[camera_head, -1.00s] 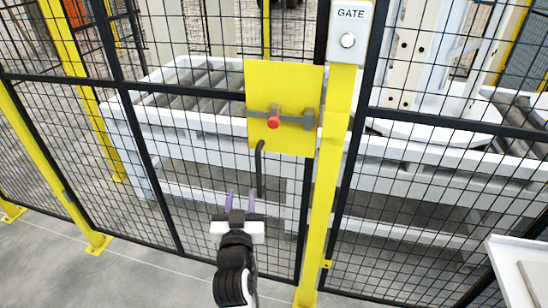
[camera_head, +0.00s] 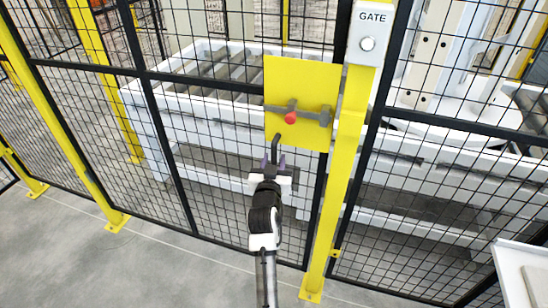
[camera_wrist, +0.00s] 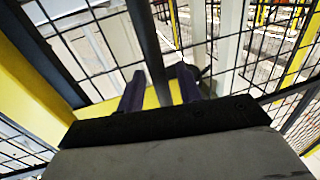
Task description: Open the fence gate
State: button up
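The fence gate is black mesh with a yellow plate (camera_head: 302,82) beside a yellow post (camera_head: 345,185). A grey bolt with a red knob (camera_head: 290,118) lies across the plate; its right end sits at the bracket near the post. The gate stands in line with the fence.
A white roller conveyor (camera_head: 215,105) stands behind the mesh. A pale tabletop (camera_head: 520,272) is at the lower right. Grey floor (camera_head: 150,265) on the left is clear.

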jog(key=shift+w, duration=0.3)
grip_shut()
jog(key=shift+s, duration=0.1)
